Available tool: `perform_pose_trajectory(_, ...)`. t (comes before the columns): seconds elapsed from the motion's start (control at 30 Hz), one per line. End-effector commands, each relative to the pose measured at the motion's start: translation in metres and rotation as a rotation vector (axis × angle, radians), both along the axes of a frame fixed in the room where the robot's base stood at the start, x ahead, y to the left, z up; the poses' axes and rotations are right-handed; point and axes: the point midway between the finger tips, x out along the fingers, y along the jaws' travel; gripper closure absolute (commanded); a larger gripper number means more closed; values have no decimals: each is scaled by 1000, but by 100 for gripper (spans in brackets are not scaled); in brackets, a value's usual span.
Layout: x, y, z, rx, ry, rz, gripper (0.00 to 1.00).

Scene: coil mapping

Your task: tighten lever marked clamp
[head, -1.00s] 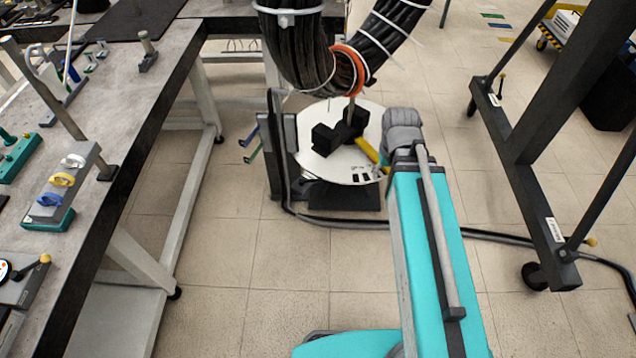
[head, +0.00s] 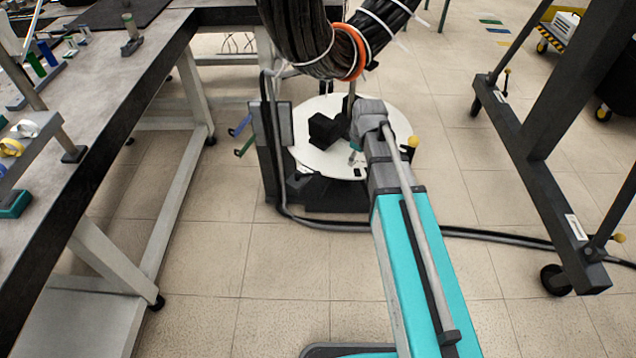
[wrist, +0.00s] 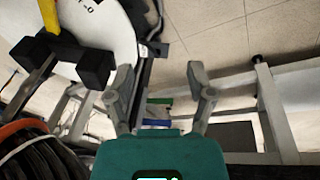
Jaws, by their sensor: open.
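A white round disc (head: 318,160) carries a black block (head: 325,130) and stands on a dark base. In the wrist view, the disc (wrist: 108,30) and black block (wrist: 95,65) show at upper left, with part of a yellow lever (wrist: 48,14) at the top edge. In the head view a yellow tip (head: 413,141) shows just right of my arm. I cannot read a clamp marking. My gripper (wrist: 160,75) is open and empty, its fingers apart and to the right of the block. In the head view my wrist covers part of the disc.
A blue lever (head: 240,126) and green lever (head: 245,146) stick out left of a dark post (head: 272,140). A thick black cable bundle (head: 310,40) hangs above the disc. A workbench (head: 110,80) lines the left, a dark wheeled frame (head: 540,150) the right.

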Motion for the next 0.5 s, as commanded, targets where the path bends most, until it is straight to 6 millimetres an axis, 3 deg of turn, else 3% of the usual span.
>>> perform_pose_trajectory(0.03,10,5,-18,-4,-12,45,31)
perform_pose_trajectory(0.5,75,47,-97,-72,-140,494,31)
